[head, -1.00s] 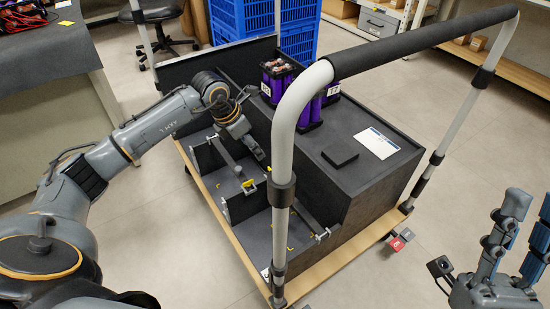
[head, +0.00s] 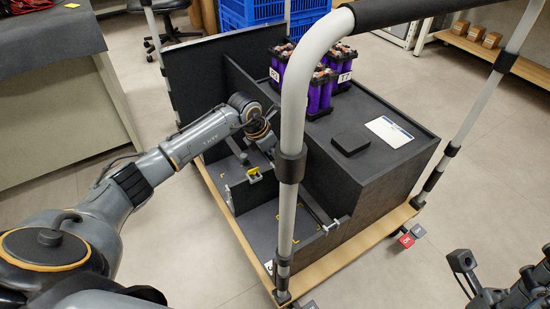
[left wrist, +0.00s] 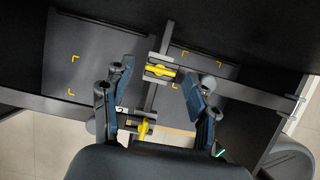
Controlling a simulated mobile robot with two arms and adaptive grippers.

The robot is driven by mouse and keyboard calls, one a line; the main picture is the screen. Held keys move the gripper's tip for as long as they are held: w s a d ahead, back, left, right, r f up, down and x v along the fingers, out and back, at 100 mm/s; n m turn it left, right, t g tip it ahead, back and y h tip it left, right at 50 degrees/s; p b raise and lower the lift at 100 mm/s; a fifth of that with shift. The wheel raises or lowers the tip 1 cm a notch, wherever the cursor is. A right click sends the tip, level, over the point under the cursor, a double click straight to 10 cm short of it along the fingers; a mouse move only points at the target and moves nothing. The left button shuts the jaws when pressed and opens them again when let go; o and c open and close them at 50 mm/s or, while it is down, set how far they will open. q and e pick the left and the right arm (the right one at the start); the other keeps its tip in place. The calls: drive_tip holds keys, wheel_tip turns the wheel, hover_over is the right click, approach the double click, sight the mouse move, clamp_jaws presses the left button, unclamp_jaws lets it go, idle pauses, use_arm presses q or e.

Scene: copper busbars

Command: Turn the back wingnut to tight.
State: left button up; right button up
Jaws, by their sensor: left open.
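In the left wrist view one yellow wingnut (left wrist: 160,71) sits on a grey clamp on a thin bar, just beyond my fingertips. A second yellow wingnut (left wrist: 143,129) shows nearer my palm, between the fingers in the picture. I cannot tell which is the back one. My left gripper (left wrist: 155,88) is open and empty, its blue-padded fingers spread to either side, with no visible contact. In the head view one yellow wingnut (head: 254,173) shows on the cart's divider, and my left gripper (head: 268,145) hangs over the compartments behind it. My right gripper (head: 510,292) is partly cut off at lower right.
The black cart box (head: 400,180) stands on a wooden base (head: 235,235). The white handle post (head: 287,215) rises close to my left gripper. Purple battery packs (head: 320,92) and a black block (head: 351,143) rest on top.

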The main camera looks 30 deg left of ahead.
use_arm(q)
drive_tip(key=c, duration=1.1)
drive_tip(key=shift+c, duration=0.2)
